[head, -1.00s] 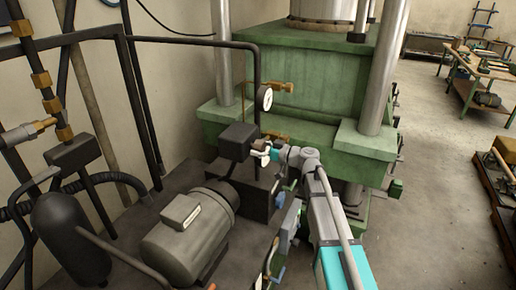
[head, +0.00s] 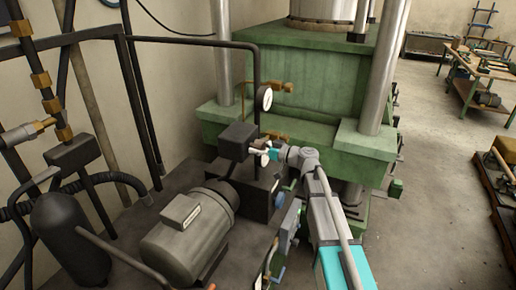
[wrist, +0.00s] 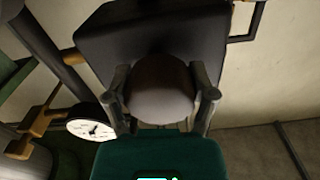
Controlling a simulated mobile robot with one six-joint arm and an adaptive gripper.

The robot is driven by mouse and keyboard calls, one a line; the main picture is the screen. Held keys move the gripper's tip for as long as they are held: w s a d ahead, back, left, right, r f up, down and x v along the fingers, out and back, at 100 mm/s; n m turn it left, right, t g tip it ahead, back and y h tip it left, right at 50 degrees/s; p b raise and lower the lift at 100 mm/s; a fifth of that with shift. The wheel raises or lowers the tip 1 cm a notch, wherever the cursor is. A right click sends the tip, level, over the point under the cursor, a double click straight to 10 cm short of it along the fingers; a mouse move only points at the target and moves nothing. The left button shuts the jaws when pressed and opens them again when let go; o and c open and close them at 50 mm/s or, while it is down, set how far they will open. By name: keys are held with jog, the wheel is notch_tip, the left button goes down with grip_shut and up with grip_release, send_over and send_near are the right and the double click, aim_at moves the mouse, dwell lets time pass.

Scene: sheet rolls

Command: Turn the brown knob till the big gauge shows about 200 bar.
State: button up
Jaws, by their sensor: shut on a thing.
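The brown knob (wrist: 160,88) is in the middle of the wrist view, in front of a dark box. My gripper (wrist: 161,95) is shut on it, one finger at each side. In the head view my gripper (head: 261,151) is at the dark valve block (head: 238,141), and its fingers hide the knob. A white-faced gauge (head: 264,100) stands on the pipe above the block. A white gauge dial (wrist: 91,129) with a dark needle shows at the left of the wrist view. Its scale numbers are too small to read.
A grey motor (head: 188,236) and a dark cylinder (head: 70,238) stand at the lower left, among black pipes. The green press (head: 312,85) rises behind the gripper. Open floor (head: 435,180) lies to the right.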

jog(key=shift+m, duration=0.8)
jog(key=o, duration=1)
jog(key=shift+a, duration=0.1)
jog(key=shift+o, duration=0.2)
jog(key=v, duration=1.2)
